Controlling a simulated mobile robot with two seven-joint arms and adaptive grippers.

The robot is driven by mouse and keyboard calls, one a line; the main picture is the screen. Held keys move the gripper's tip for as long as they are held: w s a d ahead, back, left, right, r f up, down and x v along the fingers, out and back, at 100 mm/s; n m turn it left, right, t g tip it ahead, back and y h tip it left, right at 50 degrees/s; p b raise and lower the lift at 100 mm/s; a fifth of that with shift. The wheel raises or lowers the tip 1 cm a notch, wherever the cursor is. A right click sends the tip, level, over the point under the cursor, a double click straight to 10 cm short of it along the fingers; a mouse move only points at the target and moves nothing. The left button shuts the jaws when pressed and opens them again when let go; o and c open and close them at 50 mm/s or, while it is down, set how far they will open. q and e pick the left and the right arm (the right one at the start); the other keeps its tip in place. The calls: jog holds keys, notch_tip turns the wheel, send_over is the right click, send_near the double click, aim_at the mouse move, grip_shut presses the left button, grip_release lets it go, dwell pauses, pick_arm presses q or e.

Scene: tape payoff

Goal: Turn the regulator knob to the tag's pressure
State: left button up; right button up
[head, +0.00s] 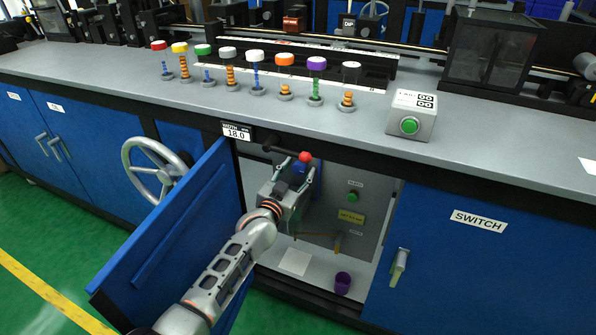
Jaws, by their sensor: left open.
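My left gripper (296,172) is open at the mouth of an open cabinet under the bench, its fingers pointing up and inward. A small blue round part (300,167), possibly the regulator knob, shows partly between the fingers; I cannot tell whether they touch it. A yellow tag (351,217) with unreadable text is on the grey inner panel. A green button (353,197) sits above it. The gauge is not clearly visible. My right gripper is not in view.
The open blue door (180,230) stands left of my arm. A red-ball lever (305,157) sticks out just above the gripper. A purple cup (342,283) and a white sheet (295,262) are on the cabinet floor. A handwheel (153,168) is at left.

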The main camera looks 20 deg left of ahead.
pick_arm(q)
jog(key=c, duration=1.1)
jog(key=shift+r+m, duration=0.1)
jog(key=shift+m, duration=0.3)
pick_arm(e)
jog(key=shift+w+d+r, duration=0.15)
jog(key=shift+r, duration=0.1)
pick_arm(q)
jog(key=shift+m, duration=0.3)
jog(key=shift+m+p, duration=0.4)
jog(key=shift+m, duration=2)
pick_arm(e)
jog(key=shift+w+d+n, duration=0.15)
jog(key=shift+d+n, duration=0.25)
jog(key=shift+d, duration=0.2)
pick_arm(q)
jog(key=o, duration=1.1)
